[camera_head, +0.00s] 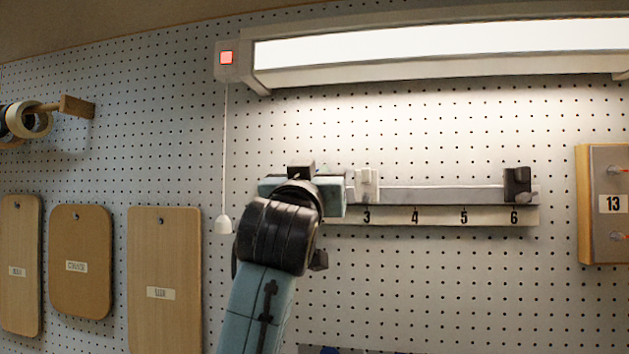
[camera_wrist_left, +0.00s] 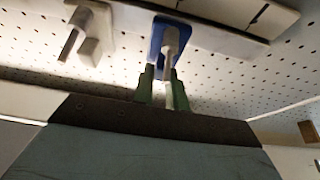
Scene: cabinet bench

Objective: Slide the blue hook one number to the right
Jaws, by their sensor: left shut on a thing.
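The blue hook (camera_wrist_left: 157,40) sits on the rail in the left wrist view. My left gripper (camera_wrist_left: 163,76) is shut on its pale peg, with the green fingers on either side of it. In the head view my left gripper (camera_head: 302,190) covers the left part of the rail (camera_head: 440,194) and hides the blue hook. The number strip (camera_head: 440,215) under the rail shows 3, 4, 5 and 6; anything left of 3 is hidden. My right gripper is not in view.
A white hook (camera_head: 367,182) stands above 3, close to the right of my left gripper; it also shows in the left wrist view (camera_wrist_left: 92,28). A black hook (camera_head: 517,184) is at 6. The rail between them is free. A lamp pull cord (camera_head: 225,150) hangs left of my arm.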

